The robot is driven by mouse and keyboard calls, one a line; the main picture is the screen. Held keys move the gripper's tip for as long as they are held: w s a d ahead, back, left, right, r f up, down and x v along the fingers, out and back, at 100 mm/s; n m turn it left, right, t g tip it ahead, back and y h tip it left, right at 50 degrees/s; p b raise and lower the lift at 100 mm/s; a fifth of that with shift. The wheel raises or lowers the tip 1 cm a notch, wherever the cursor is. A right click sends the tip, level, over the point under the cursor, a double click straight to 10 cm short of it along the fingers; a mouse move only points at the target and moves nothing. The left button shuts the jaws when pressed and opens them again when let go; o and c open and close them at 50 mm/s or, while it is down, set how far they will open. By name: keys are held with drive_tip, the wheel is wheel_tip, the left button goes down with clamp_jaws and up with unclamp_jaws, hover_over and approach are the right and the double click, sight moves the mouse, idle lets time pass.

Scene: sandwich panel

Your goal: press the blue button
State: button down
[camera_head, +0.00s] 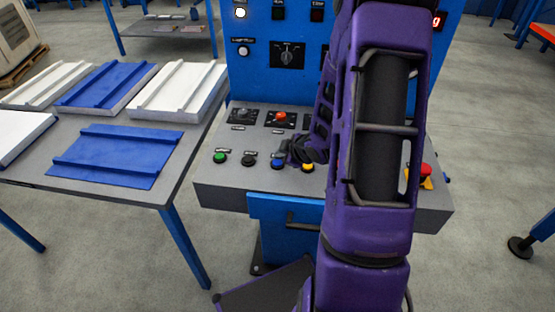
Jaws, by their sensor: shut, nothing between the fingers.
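The blue button (278,164) is on the sloped grey front of the control panel (232,180), between a black button (248,160) on its left and a yellow button (308,167) on its right. My gripper (286,153) is shut and empty, just above and slightly right of the blue button. I cannot tell whether its tip touches the button. My purple arm comes up from the bottom, right of centre, and hides part of the panel.
A green button (219,157) is at the panel's left. A red-topped control (281,118) sits behind the button row, and a red emergency stop (425,171) is at the right. A table (178,170) with blue and white panels stands left.

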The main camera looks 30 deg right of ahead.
sight(280, 164)
drive_tip(key=shift+r, duration=0.1)
wheel_tip(280, 164, up, 5)
drive_tip(key=p, duration=0.4)
idle(0.3)
idle(0.7)
